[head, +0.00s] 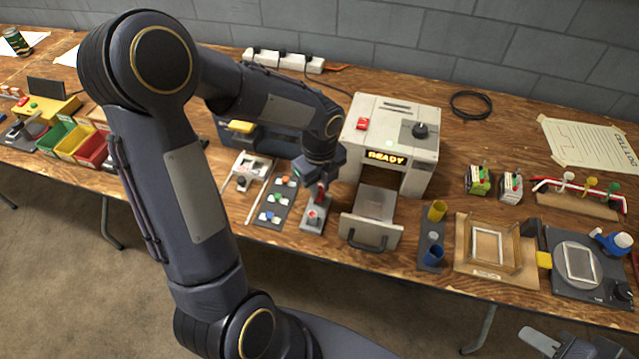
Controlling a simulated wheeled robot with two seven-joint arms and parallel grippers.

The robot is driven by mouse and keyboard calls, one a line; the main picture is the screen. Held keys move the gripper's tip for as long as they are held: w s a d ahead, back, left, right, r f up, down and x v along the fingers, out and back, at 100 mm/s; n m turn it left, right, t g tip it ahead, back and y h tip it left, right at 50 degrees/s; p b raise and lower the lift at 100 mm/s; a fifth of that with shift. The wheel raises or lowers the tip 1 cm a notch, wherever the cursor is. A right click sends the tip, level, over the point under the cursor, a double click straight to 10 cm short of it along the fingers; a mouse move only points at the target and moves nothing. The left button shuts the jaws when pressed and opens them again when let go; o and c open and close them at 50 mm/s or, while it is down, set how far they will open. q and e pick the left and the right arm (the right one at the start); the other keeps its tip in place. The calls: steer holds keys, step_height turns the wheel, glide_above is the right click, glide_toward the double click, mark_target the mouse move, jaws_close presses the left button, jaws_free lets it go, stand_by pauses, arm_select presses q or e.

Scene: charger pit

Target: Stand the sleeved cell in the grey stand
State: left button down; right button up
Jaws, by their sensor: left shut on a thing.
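My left gripper (321,188) is shut on a small red piece (320,192), which looks like the sleeved cell and is mostly hidden by the jaws. It is upright just over a small grey block (313,226), which looks like the grey stand. A reddish, pale spot shows on top of the block. I cannot tell whether the cell touches the block or is in it. My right gripper (540,342) shows only partly at the bottom right edge, away from these things, and its jaws are unclear.
The charger (420,135) reading READY stands behind right, its drawer (372,230) pulled out close beside the grey block. A dark strip with coloured pieces (272,216) lies just left. A dark base (431,257) with yellow and blue cups stands right of the drawer.

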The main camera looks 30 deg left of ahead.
arm_select(q)
steer(key=shift+f+b, duration=0.6)
steer(key=shift+f, duration=0.5)
stand_by(0.6)
steer(key=c, duration=1.2)
jaws_free()
steer(key=shift+r, duration=0.15)
steer(key=shift+r+p, duration=3.25)
steer(key=shift+r, duration=0.2)
